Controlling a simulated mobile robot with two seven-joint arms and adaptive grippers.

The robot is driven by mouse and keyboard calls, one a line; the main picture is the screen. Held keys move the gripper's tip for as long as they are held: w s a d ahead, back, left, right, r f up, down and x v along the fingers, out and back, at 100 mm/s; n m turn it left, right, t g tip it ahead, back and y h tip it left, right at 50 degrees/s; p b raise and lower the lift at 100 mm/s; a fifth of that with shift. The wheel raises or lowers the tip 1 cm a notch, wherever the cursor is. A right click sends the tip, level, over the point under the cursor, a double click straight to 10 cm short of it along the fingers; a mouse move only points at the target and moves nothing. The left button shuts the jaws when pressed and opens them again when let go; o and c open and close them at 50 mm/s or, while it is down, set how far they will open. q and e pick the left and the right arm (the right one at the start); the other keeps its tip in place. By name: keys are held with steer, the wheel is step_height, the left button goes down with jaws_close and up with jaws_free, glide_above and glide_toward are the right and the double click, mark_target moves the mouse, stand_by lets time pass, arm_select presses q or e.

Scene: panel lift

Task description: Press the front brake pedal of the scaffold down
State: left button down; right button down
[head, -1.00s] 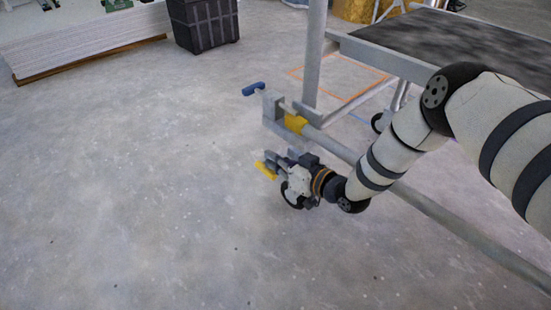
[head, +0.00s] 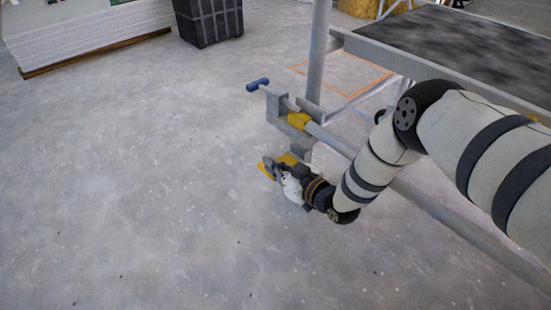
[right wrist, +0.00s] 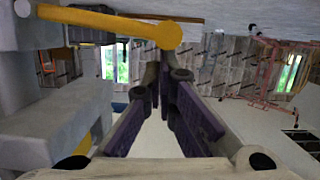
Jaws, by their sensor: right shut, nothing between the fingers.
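The yellow brake pedal (head: 289,159) is low at the scaffold's near corner in the head view, partly hidden by my gripper. In the right wrist view the pedal (right wrist: 120,24) is a yellow bar with a round end across the top, just beyond the fingertips. My right gripper (head: 268,164) is shut and empty, at the pedal in the head view. Its dark fingers (right wrist: 158,62) meet near the bar's round end. I cannot tell whether they touch it. The caster is mostly hidden behind my gripper. My left gripper is out of view.
The scaffold has an upright post (head: 317,60), a long grey rail (head: 430,209) under my arm, a yellow collar (head: 298,121), a blue-ended handle (head: 257,85) and a dark deck (head: 450,45). A black crate (head: 209,20) and stacked panels (head: 85,35) stand behind. Floor at left is clear.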

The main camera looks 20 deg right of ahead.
steer(key=shift+s+a+f+n+h, duration=0.1)
steer(key=shift+a+f+n+h, duration=0.15)
steer(key=shift+f+n, duration=0.3)
steer(key=shift+s+a+f+n+h, duration=0.1)
steer(key=shift+a+f+n+h, duration=0.2)
steer(key=shift+f, duration=0.4)
arm_select(q)
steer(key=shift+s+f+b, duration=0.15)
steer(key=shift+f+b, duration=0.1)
steer(key=shift+b, duration=0.15)
arm_select(e)
steer(key=shift+f+n+t, duration=0.3)
steer(key=shift+f+n, duration=0.45)
steer(key=shift+f, duration=0.7)
